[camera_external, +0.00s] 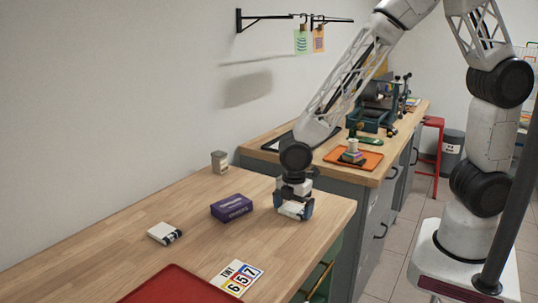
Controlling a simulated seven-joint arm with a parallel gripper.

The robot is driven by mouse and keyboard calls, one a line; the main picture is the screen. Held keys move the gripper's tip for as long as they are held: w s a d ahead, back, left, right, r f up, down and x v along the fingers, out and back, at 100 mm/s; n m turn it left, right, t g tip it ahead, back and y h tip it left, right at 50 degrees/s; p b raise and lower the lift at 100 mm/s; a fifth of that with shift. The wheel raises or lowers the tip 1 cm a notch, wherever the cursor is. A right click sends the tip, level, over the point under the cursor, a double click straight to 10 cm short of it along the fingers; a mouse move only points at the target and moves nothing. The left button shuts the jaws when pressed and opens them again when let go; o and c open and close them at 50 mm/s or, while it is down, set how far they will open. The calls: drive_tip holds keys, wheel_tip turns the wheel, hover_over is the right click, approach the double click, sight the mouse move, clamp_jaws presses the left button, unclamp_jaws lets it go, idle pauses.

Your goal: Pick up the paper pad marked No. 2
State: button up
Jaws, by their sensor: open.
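My gripper (294,210) is low over the right part of the near wooden bench, pointing down. It is open, with a finger on each side of a small white pad-like block (291,211). I cannot tell whether the fingers touch it. A second white pad-like block with a dark edge (162,232) lies on the bench to the left, apart from my gripper. No number is legible on either block, so I cannot tell which is marked No. 2. My gripper hides part of the right one.
A purple box (231,207) stands just left of my gripper. A small grey-brown container (219,162) is near the wall. An orange tray (367,163) sits on the farther bench.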

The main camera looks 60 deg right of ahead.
sight(295, 209)
drive_tip(key=c, duration=0.8)
drive_tip(key=shift+o, duration=0.2)
drive_tip(key=shift+r, duration=0.15)
drive_tip(key=shift+r, duration=0.9)
drive_tip(key=shift+s+d+r, duration=0.15)
drive_tip(key=shift+s+r, duration=0.1)
drive_tip(key=shift+r, duration=0.5)
drive_tip(key=s+d, duration=0.2)
drive_tip(key=s, duration=0.2)
drive_tip(key=s+d+r, duration=0.1)
drive_tip(key=s+d, duration=0.2)
drive_tip(key=s, duration=0.1)
drive_tip(key=s+d, duration=0.3)
drive_tip(key=s, duration=0.2)
drive_tip(key=shift+d+r, duration=0.15)
drive_tip(key=shift+r, duration=0.05)
